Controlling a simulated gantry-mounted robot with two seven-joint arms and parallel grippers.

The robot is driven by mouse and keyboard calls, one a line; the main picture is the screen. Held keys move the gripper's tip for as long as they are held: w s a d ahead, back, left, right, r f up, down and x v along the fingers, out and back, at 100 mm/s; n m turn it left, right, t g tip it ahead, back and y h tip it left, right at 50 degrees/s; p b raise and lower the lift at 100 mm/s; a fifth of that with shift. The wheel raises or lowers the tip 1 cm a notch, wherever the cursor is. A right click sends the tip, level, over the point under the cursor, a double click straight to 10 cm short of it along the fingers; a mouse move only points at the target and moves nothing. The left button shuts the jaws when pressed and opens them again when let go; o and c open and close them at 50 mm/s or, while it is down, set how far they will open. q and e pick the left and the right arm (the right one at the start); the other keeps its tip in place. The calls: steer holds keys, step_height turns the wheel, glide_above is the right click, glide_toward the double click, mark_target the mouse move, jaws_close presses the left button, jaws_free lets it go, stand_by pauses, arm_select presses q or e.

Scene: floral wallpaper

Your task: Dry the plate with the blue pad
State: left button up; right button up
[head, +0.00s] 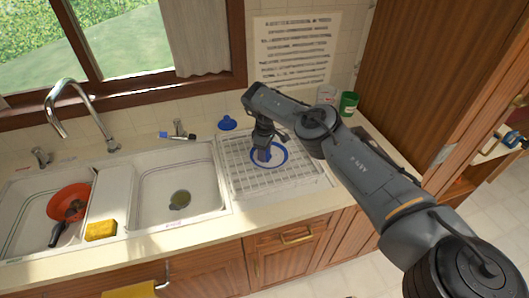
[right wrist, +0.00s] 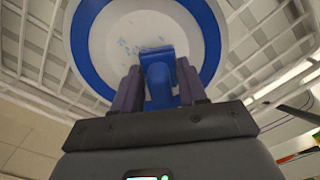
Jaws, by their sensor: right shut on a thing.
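The plate (head: 280,160) is white with a blue rim and lies on the white drying rack right of the sinks. In the right wrist view the plate (right wrist: 106,45) fills the top middle, with small blue marks on its white centre. My right gripper (head: 265,150) is over the plate. It is shut on the blue pad (right wrist: 158,72), which sits between its two fingers and shows against the plate. The pad's far side is hidden, so I cannot tell how firmly it touches. My left gripper is not in view.
The white drying rack (head: 300,193) surrounds the plate. Two sinks lie to the left, with an orange colander (head: 70,197) and a yellow sponge (head: 101,230). A blue object (head: 228,123) stands behind the rack. A green can (head: 348,104) stands at the back right.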

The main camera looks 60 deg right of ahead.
mark_target(273, 156)
steer(key=shift+s+d+r+p, duration=0.15)
steer(key=shift+s+d+p, duration=0.3)
steer(key=shift+s+d, duration=0.55)
steer(key=shift+d, duration=0.1)
steer(key=shift+s+d+p, duration=0.15)
steer(key=shift+d+p, duration=0.05)
steer(key=shift+p, duration=0.1)
steer(key=shift+s+d+f, duration=0.1)
steer(key=shift+f, duration=0.15)
steer(key=shift+w+a+f+b, duration=0.1)
steer(key=shift+w+a+b, duration=1.05)
steer(key=shift+w+a, duration=0.1)
steer(key=shift+a, duration=0.05)
